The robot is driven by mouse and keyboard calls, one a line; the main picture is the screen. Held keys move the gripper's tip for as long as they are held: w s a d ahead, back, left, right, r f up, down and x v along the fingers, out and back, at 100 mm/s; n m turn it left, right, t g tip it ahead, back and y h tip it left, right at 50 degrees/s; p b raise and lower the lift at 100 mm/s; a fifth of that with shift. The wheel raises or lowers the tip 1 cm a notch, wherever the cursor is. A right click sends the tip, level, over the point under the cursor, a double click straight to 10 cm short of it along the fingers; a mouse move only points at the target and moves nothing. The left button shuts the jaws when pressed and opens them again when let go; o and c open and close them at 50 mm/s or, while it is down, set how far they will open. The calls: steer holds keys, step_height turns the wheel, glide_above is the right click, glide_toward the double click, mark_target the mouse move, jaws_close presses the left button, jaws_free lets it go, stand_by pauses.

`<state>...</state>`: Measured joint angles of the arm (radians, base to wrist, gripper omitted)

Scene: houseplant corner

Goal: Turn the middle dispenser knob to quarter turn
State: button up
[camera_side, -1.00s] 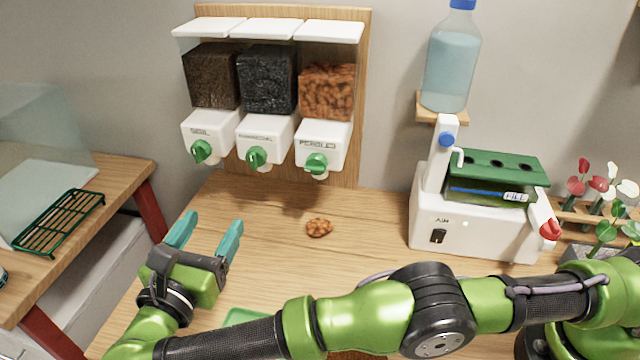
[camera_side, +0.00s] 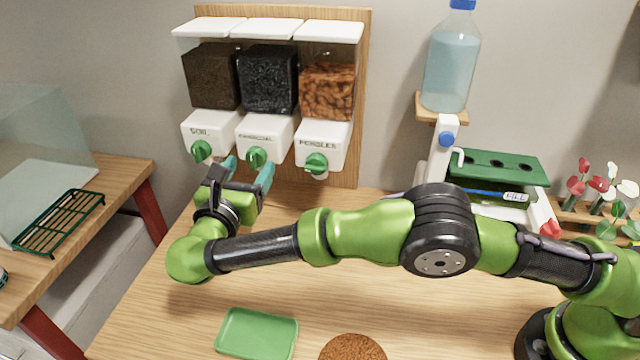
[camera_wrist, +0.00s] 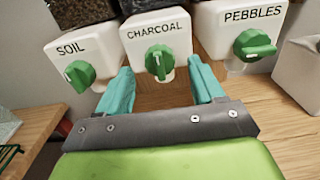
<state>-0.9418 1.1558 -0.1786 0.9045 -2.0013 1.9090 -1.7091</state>
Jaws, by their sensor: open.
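The middle dispenser knob (camera_side: 256,158) is green and sits on the front of the white charcoal dispenser (camera_side: 266,133). In the wrist view the knob (camera_wrist: 159,62) shows its grip bar standing about upright, under the word CHARCOAL. My gripper (camera_side: 248,172) is open just in front of and slightly below this knob. In the wrist view its teal fingers (camera_wrist: 162,84) stand on either side below the knob, apart from it, with nothing between them. The far tips partly overlap the dispensers in the side view, so the exact gap is hard to tell.
The soil knob (camera_wrist: 80,75) and pebbles knob (camera_wrist: 254,45) flank the middle one closely. A wooden backboard (camera_side: 365,60) holds the dispensers. A green tray (camera_side: 257,334) and a round brown disc (camera_side: 352,350) lie at the front. A white machine (camera_side: 440,150) stands right.

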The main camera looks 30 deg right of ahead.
steer(key=shift+x, duration=1.15)
steer(key=c, duration=1.1)
steer(key=shift+o, duration=0.2)
